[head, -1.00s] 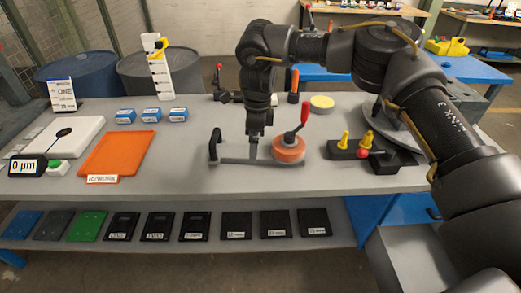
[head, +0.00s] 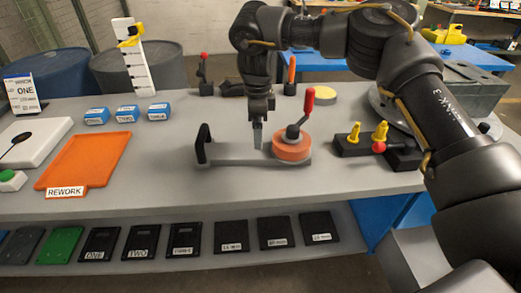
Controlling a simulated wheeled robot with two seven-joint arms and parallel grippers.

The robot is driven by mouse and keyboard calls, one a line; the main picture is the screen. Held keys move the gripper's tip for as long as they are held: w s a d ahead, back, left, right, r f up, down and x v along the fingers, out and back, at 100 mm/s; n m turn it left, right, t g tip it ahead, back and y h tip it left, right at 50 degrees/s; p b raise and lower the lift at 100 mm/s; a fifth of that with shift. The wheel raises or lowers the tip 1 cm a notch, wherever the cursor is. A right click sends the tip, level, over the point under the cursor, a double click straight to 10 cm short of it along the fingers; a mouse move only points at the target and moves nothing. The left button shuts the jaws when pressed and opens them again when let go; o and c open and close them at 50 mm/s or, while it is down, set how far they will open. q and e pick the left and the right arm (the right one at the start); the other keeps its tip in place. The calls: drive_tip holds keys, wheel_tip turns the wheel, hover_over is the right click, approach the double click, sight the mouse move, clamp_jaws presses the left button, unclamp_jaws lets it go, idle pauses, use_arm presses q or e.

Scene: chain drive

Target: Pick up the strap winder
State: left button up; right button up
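The strap winder has a flat grey base, a black upright handle (head: 203,144) at its left end, and an orange reel (head: 292,147) with a red-knobbed crank (head: 308,101) at its right end. It rests on the grey bench. My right gripper (head: 257,143) points down just left of the reel, over the middle of the base. It is seen nearly edge-on, so I cannot tell whether its fingers are open, shut or touching the winder. My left gripper is not in view.
An orange rework tray (head: 85,160) and blue boxes (head: 127,113) lie to the left. A black fixture with yellow pegs (head: 380,132) stands close on the right. The bench is clear in front of the winder.

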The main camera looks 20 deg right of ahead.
drive_tip(key=f, duration=0.3)
drive_tip(key=shift+w, duration=0.2)
drive_tip(key=shift+s+f, duration=0.1)
drive_tip(key=shift+f, duration=0.35)
wheel_tip(320, 180, down, 5)
drive_tip(key=shift+r, duration=0.15)
drive_tip(key=c, duration=2)
drive_tip(key=shift+w+a+r, duration=0.1)
drive_tip(key=shift+w+r, duration=0.05)
drive_tip(key=shift+w, duration=0.05)
